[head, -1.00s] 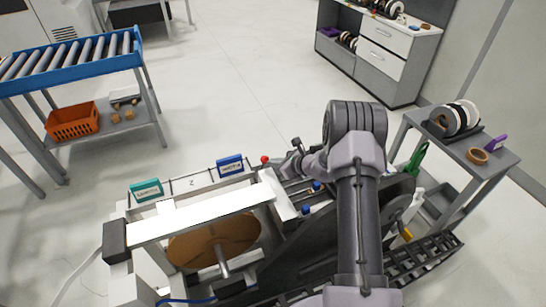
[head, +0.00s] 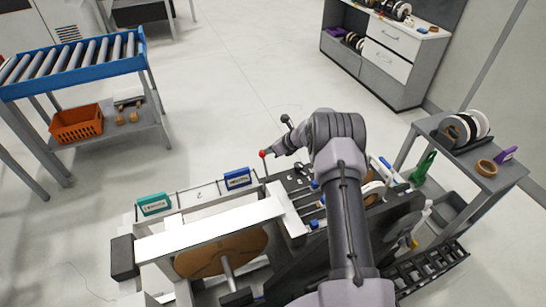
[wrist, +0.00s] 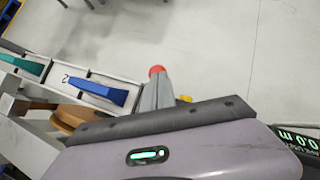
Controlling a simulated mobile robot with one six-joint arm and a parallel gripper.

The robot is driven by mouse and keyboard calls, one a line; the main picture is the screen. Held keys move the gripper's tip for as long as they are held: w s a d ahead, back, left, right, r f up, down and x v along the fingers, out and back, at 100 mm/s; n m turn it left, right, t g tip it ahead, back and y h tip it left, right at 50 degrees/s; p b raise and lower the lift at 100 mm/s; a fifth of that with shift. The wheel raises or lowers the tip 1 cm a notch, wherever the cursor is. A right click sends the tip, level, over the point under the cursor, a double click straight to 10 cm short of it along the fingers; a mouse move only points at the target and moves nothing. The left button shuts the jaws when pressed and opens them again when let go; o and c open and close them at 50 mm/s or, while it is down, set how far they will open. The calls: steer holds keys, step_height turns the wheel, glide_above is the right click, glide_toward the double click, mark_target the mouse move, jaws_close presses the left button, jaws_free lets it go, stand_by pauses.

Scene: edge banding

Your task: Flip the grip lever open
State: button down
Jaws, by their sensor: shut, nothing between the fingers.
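The lever I take for the grip lever has a red ball knob (head: 263,153) on a thin upright stem. It stands at the far edge of the edge banding machine, right of the blue block, in the head view. In the wrist view the red knob (wrist: 157,71) shows just beyond my fingertips. My gripper (head: 273,151) is shut and empty, with its tips right beside the knob. In the wrist view my gripper (wrist: 156,84) hides the lever's stem. I cannot tell whether the tips touch the knob.
A blue block (head: 237,177) and a teal block (head: 153,204) sit along the machine's far rail, left of the lever. A white beam (head: 210,232) crosses above a brown reel (head: 222,254). A grey side table (head: 480,165) holds rolls. The floor beyond the machine is clear.

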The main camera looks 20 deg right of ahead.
steer(key=shift+w+f+b, duration=0.15)
steer(key=shift+w+b, duration=0.2)
steer(key=shift+w, duration=0.4)
steer(key=p+v, duration=0.2)
steer(key=v, duration=1.5)
steer(key=shift+s+d, duration=0.2)
steer(key=shift+d, duration=0.05)
